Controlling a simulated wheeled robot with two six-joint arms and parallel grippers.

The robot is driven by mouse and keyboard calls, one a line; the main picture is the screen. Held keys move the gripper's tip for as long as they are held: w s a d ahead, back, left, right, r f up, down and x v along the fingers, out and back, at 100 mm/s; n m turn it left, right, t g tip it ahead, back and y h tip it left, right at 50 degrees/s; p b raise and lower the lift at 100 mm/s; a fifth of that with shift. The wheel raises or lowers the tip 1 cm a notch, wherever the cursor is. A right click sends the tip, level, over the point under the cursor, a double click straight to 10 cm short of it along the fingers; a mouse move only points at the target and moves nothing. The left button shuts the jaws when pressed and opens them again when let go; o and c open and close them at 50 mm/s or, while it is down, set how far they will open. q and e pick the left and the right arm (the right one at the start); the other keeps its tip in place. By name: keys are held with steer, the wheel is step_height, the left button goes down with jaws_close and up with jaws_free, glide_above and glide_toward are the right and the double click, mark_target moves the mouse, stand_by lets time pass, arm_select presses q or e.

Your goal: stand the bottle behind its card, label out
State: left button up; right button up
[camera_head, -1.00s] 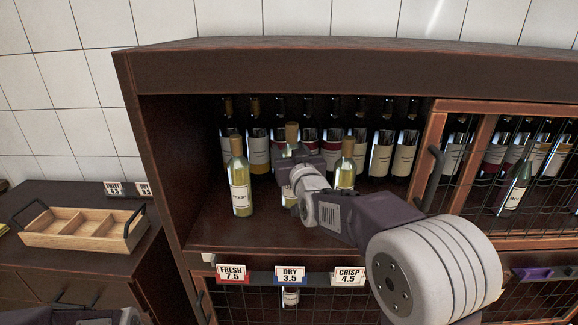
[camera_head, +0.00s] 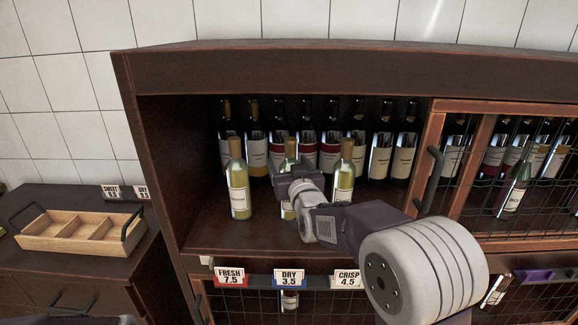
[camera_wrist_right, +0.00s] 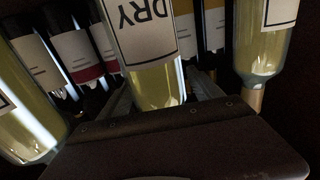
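The pale wine bottle labelled DRY (camera_head: 288,211) is upright in the open shelf bay, behind the DRY 3.5 card (camera_head: 289,278). My right gripper (camera_head: 290,180) is shut around its upper part. In the right wrist view, the DRY label (camera_wrist_right: 150,30) appears upside down and faces the camera, with a finger on each side of the glass. The bottle's base is level with its neighbours' bases; I cannot tell whether it touches the shelf. My left gripper is out of view; only a dark piece of my left arm shows at bottom left.
Pale bottles stand either side: one (camera_head: 238,190) behind the FRESH card (camera_head: 230,277), one (camera_head: 345,165) behind the CRISP card (camera_head: 346,279). Several dark bottles line the back. A mesh door (camera_head: 515,180) is at right. A wooden tray (camera_head: 75,243) sits on the left counter.

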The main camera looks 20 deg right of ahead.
steer(key=shift+r, duration=0.3)
steer(key=s, duration=1.2)
steer(key=shift+a+f+b, duration=0.15)
steer(key=shift+b, duration=0.2)
